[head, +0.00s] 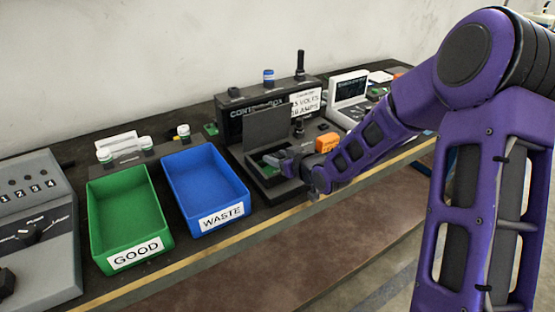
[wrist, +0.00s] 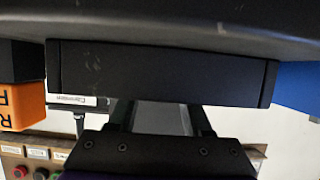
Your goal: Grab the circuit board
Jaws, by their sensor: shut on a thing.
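The green circuit board (head: 259,158) shows only in part in the head view, inside a black case with its lid raised (head: 268,125). My gripper (head: 274,160) reaches into the case from the right, with its fingertips at the board. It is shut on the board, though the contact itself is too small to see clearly. In the wrist view, the black case wall (wrist: 160,72) spans the picture and hides the fingertips and the board.
A blue WASTE bin (head: 245,195) and a green GOOD bin (head: 95,205), both empty, stand left of the case. An orange block (head: 327,142) is close on the right. A control box (head: 235,103) stands behind. The bench's yellow front edge (head: 205,255) runs below.

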